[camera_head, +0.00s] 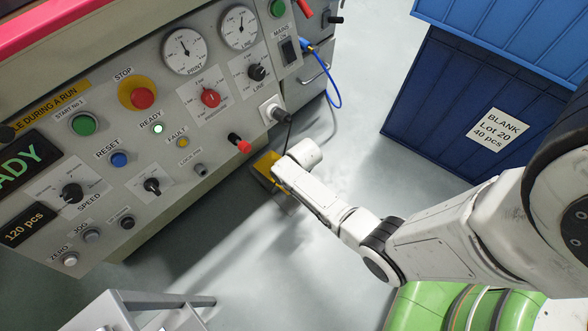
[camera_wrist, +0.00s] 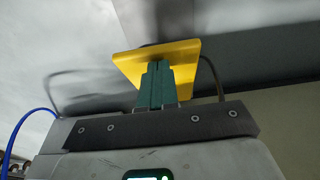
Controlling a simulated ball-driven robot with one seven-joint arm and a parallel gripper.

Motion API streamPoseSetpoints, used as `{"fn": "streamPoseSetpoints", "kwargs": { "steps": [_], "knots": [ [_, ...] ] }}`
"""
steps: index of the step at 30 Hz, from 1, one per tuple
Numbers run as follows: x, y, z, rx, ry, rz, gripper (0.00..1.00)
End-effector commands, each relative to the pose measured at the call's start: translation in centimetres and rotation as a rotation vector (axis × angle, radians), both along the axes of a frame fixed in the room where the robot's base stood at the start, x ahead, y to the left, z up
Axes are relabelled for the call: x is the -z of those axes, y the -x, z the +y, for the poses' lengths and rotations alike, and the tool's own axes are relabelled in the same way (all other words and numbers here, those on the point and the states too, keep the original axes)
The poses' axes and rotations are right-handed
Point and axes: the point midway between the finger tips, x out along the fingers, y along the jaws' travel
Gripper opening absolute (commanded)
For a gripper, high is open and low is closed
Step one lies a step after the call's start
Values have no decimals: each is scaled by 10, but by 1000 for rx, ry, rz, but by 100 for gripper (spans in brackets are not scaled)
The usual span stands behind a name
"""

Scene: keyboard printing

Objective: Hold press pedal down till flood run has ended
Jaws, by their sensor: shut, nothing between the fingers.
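The yellow press pedal (camera_head: 264,167) sits on the floor at the foot of the machine's control panel, partly hidden behind my arm's end in the head view. In the wrist view the yellow pedal (camera_wrist: 190,58) lies just beyond my fingertips. My gripper (camera_wrist: 157,68) is shut and empty, its green fingers side by side and overlapping the pedal plate in the picture. I cannot tell whether they touch it or how far it is pressed. The panel's READY lamp (camera_head: 158,128) glows, and the display (camera_head: 29,164) shows green letters ending in "ADY".
The control panel (camera_head: 130,190) carries gauges, knobs and a red STOP button (camera_head: 142,98). A blue hose (camera_head: 335,90) hangs by the machine. A dark blue crate (camera_head: 440,110) labelled "BLANK Lot 20" stands at right. A grey metal frame (camera_head: 130,310) stands at lower left. Floor between is clear.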

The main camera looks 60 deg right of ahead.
Motion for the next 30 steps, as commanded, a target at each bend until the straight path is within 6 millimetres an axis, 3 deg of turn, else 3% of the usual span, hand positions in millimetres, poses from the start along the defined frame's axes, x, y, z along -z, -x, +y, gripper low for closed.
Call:
{"fn": "streamPoseSetpoints", "kwargs": {
  "steps": [9,30],
  "knots": [
    [53,22,6,0,16,-56,0],
    [60,27,8,2,11,-52,0]
  ]
}}
